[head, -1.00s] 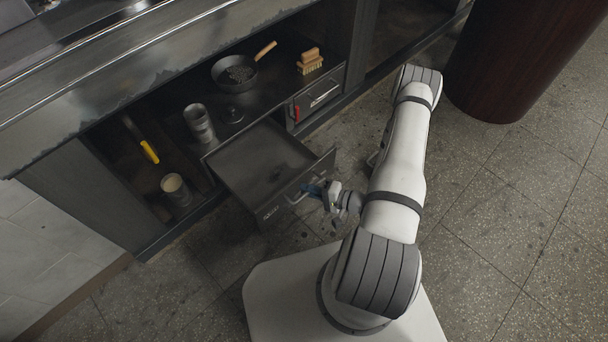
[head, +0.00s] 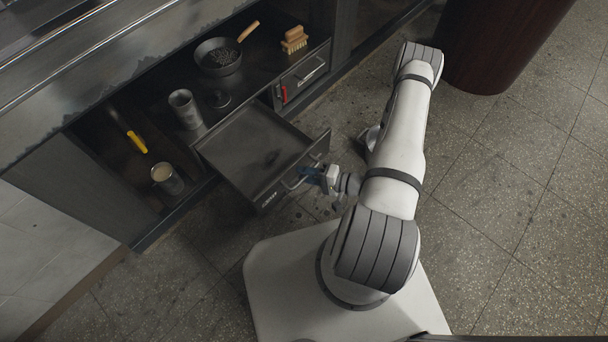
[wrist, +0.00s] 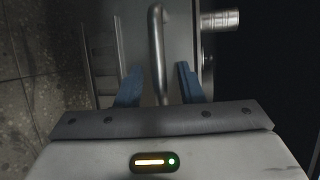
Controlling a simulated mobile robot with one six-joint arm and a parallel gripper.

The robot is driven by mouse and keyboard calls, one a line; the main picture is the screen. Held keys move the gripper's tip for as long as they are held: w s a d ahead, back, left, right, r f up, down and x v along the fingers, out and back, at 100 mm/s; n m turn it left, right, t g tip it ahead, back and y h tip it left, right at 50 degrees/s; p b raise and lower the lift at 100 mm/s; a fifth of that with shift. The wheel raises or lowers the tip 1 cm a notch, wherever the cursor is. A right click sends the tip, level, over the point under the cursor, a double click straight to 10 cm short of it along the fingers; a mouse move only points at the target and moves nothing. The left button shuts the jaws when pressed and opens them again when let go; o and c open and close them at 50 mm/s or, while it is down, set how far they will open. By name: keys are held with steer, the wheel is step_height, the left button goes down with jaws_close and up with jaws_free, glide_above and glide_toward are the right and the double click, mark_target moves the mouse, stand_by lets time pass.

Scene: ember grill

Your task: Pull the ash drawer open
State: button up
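The ash drawer (head: 258,152) stands well out of the cabinet, its dark tray showing and empty apart from a dark smudge. Its front panel carries a metal bar handle (head: 291,181). My gripper (head: 316,177) is at the drawer front, at the handle. In the wrist view, the handle (wrist: 159,50) runs between the two blue fingers of my gripper (wrist: 160,88). The fingers are apart, with a gap on each side of the bar. Whether a finger touches the bar deeper in is hard to tell.
On the cabinet shelf are a pan (head: 218,57), a brush (head: 294,40) and a metal cup (head: 185,108). A closed red-marked drawer (head: 304,78) is beside the ash drawer. A tin (head: 166,178) and a yellow-handled tool (head: 137,142) are at left.

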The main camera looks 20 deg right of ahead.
steer(key=p+v, duration=0.2)
steer(key=v, duration=0.6)
steer(key=shift+a, duration=0.1)
stand_by(0.6)
step_height(320, 180, up, 34)
steer(key=w+a+n+g+h+p, duration=0.1)
steer(key=w+a+n+g+p, duration=0.2)
steer(key=n+g+p, duration=0.65)
steer(key=s+a+r+t+h+p, duration=0.1)
steer(key=r+h+p, duration=0.3)
steer(key=r, duration=0.9)
steer(key=s+a+r+m+t+h+p, duration=0.1)
steer(key=s+r+h+p, duration=0.3)
steer(key=r+p, duration=0.5)
steer(key=s+a+r+t+h+p, duration=0.1)
steer(key=r+p, duration=0.6)
steer(key=r, duration=1)
steer(key=s+h, duration=0.1)
steer(key=h, duration=0.1)
steer(key=shift+s+r+h, duration=0.2)
steer(key=shift+s+h, duration=0.15)
steer(key=shift+h, duration=0.05)
